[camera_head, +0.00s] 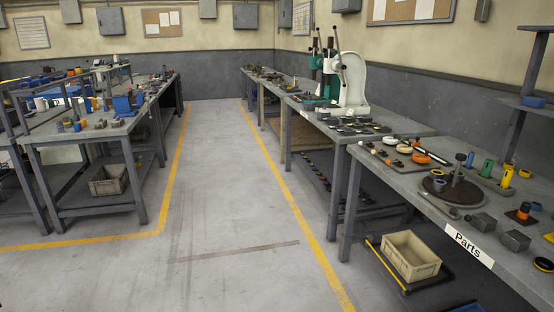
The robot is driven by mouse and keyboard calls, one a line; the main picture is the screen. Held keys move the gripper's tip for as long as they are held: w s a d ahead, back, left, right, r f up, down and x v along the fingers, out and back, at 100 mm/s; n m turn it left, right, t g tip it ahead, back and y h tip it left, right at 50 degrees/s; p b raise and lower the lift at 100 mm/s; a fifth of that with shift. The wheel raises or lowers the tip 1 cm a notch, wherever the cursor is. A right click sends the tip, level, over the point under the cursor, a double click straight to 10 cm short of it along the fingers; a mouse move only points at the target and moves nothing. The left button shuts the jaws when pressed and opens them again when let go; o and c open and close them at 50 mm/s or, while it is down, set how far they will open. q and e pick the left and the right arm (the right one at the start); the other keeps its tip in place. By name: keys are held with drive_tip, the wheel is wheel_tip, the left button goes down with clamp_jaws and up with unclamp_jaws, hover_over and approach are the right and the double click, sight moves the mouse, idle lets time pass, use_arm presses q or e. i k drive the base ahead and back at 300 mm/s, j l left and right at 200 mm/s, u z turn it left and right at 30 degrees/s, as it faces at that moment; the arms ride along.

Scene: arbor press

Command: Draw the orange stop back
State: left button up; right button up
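A white arbor press (354,83) stands on the right-hand row of benches, with a green press (328,78) just behind it. Both have dark levers at the top. I cannot make out an orange stop on either press. An orange ring-shaped part (421,158) lies on the nearer bench, and a black part with an orange top (523,211) stands closer on the same bench. I cannot tell if either is the stop. Neither of my grippers is in view.
The near right bench (406,184) carries a Parts label (468,245), a dark round plate (455,189) and many small parts. A beige bin (411,255) is below it. Another bench (88,134) stands at left. The floor aisle (225,170) between yellow lines is clear.

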sight(414, 144)
drive_tip(key=i+j, duration=0.1)
drive_tip(key=i, duration=0.45)
drive_tip(key=i+j, duration=0.15)
drive_tip(key=i, duration=0.45)
drive_tip(key=i+j, duration=0.1)
drive_tip(key=i, duration=0.45)
